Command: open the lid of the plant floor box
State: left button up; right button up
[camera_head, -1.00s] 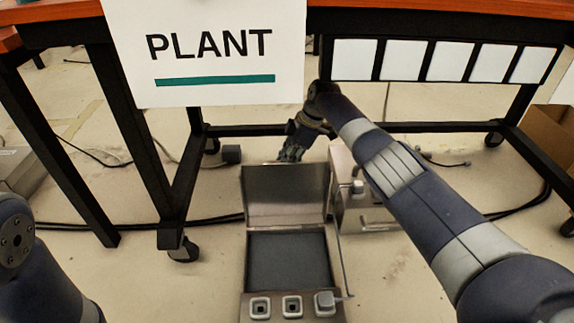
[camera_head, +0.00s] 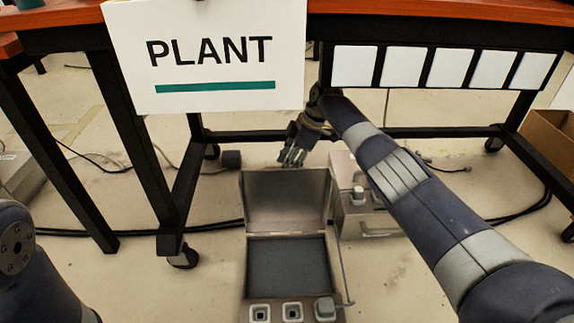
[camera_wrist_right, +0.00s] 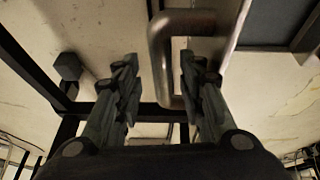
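The plant floor box (camera_head: 246,285) sits on the floor below the PLANT sign. Its metal lid (camera_head: 285,200) is raised at the back, well up from the dark interior. My right gripper (camera_head: 292,158) is at the top edge of the lid, on its far side. In the right wrist view, my right gripper (camera_wrist_right: 159,62) has its two fingers apart. A bent metal handle (camera_wrist_right: 160,55) shows between and ahead of the fingers, beside the lid edge (camera_wrist_right: 238,25). I cannot tell whether they touch. My left gripper is out of view.
A table with black legs (camera_head: 135,140) and a PLANT sign (camera_head: 208,98) stands over the box. A second metal box (camera_head: 365,222) sits close on the right. Cables (camera_head: 120,234) lie on the floor. A cardboard box (camera_head: 552,140) is at the far right.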

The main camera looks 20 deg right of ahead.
jog(key=v, duration=1.1)
